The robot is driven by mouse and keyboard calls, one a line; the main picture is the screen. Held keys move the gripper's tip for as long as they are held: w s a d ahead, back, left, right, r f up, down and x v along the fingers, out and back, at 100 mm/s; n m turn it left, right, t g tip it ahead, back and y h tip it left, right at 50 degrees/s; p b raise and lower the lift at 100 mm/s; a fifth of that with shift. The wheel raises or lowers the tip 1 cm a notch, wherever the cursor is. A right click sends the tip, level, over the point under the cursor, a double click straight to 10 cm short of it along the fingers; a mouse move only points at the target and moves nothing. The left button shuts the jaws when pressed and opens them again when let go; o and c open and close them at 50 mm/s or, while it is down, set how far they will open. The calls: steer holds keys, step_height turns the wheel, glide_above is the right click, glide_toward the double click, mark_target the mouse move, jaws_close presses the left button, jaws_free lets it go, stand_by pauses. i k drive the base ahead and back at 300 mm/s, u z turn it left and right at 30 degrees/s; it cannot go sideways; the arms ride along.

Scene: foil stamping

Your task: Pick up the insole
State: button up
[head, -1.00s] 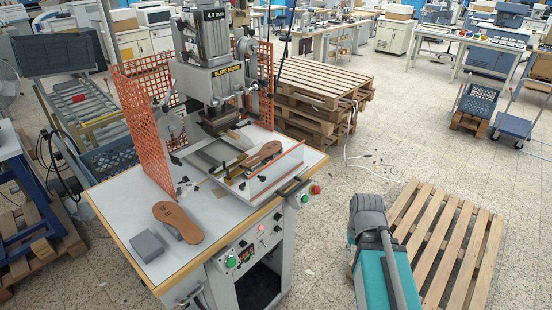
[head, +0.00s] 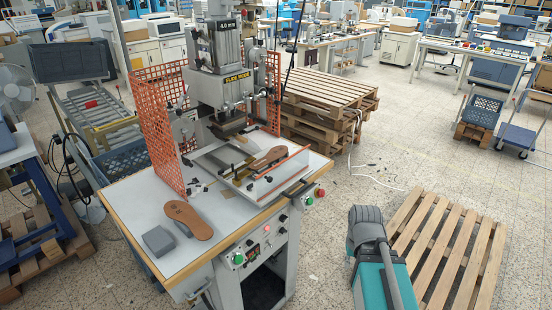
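A brown insole (head: 188,220) lies flat on the front left part of the white machine table (head: 137,200), next to a grey block (head: 158,240). A second brown insole (head: 268,158) lies on the slide plate of the stamping press (head: 222,80), under the press area and behind a clear guard. My arm shows in part at the lower right, in teal and grey. My gripper is not in view, so its state does not show.
Orange mesh guards (head: 158,128) stand at the left and back of the press. Control buttons (head: 267,229) line the table's front. An empty wooden pallet (head: 447,250) lies on the floor at right; stacked pallets (head: 328,85) stand behind.

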mark_target(278, 153)
steer(key=u, duration=0.1)
steer(key=i, duration=0.95)
steer(key=z, duration=0.05)
